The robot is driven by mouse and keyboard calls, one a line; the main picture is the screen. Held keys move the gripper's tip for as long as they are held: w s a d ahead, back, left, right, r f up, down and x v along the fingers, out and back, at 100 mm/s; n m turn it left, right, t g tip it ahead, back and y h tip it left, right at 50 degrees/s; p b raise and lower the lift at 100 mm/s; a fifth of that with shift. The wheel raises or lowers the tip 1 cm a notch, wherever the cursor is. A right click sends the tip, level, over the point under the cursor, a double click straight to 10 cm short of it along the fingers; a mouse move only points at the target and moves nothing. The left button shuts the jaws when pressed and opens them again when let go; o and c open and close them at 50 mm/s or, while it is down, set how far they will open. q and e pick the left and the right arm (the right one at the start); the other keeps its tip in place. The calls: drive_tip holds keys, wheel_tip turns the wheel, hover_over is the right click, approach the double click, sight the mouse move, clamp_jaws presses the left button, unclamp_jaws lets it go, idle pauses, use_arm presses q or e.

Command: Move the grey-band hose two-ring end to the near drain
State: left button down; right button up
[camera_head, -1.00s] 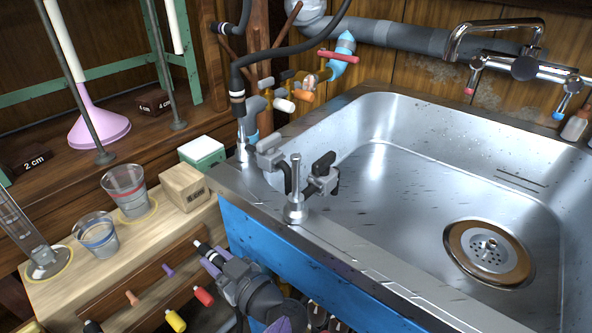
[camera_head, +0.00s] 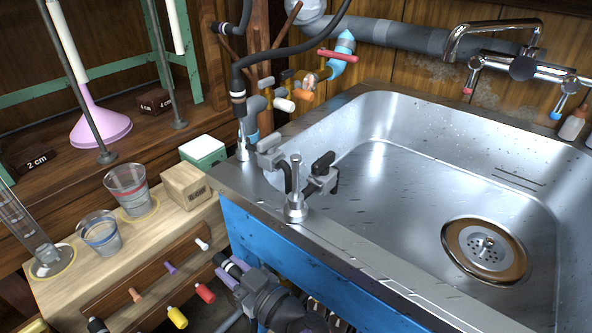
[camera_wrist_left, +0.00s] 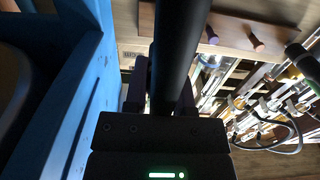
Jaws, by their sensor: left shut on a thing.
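My left gripper (camera_head: 236,272) is low in front of the blue sink cabinet, at the bottom of the head view. It is shut on a black hose end (camera_head: 229,265) with pale rings near its tip; the ring count is unclear. In the left wrist view the black hose (camera_wrist_left: 182,50) runs between the dark fingers. Two chrome posts stand on the sink's left rim: a near one (camera_head: 295,207), above and right of the gripper, with dark clamps beside it, and a far one (camera_head: 242,150). Neither is marked as the drain. My right gripper is not in view.
The steel sink (camera_head: 400,190) has a drain strainer (camera_head: 486,246) inside. Another black hose (camera_head: 237,84) with pale bands hangs by the far post. A wooden bench (camera_head: 70,290) on the left holds beakers (camera_head: 127,190), with coloured pegs (camera_head: 204,293) on its front.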

use_arm(q)
drive_tip(key=shift+s+d, duration=0.45)
drive_tip(key=shift+d, duration=0.15)
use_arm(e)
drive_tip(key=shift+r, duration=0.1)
use_arm(q)
drive_tip(key=shift+w+a, duration=0.1)
drive_tip(key=x, duration=0.3)
drive_tip(key=shift+w+a+f, duration=0.1)
drive_tip(key=shift+w+a, duration=0.05)
drive_tip(key=shift+w+a+b, duration=0.15)
drive_tip(key=shift+a+b, duration=0.1)
drive_tip(key=shift+b, duration=0.05)
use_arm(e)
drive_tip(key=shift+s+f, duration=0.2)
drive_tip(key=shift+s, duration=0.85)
